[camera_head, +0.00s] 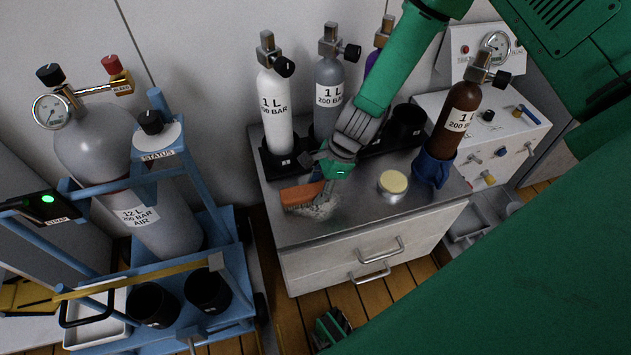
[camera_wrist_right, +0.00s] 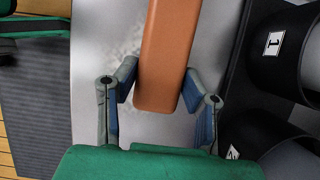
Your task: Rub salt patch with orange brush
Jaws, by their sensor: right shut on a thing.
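The orange brush (camera_head: 300,195) lies low over the steel top of the drawer cabinet (camera_head: 365,222), its bristles at the salt patch (camera_head: 322,208). The salt patch is a pale, grainy smear beside and partly under the brush. My right gripper (camera_head: 330,172) is shut on the brush from above. In the right wrist view, the brush (camera_wrist_right: 165,55) stands between the two fingers (camera_wrist_right: 160,105), and pale salt (camera_wrist_right: 125,45) shows on the metal left of it. The exact contact of the bristles is hidden.
A round tin with a cream top (camera_head: 392,184) stands right of the brush. White (camera_head: 277,110), grey (camera_head: 328,95) and brown (camera_head: 459,120) bottles stand around the work area. A blue cart (camera_head: 225,250) with a large cylinder stands left. The cabinet's front right top is clear.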

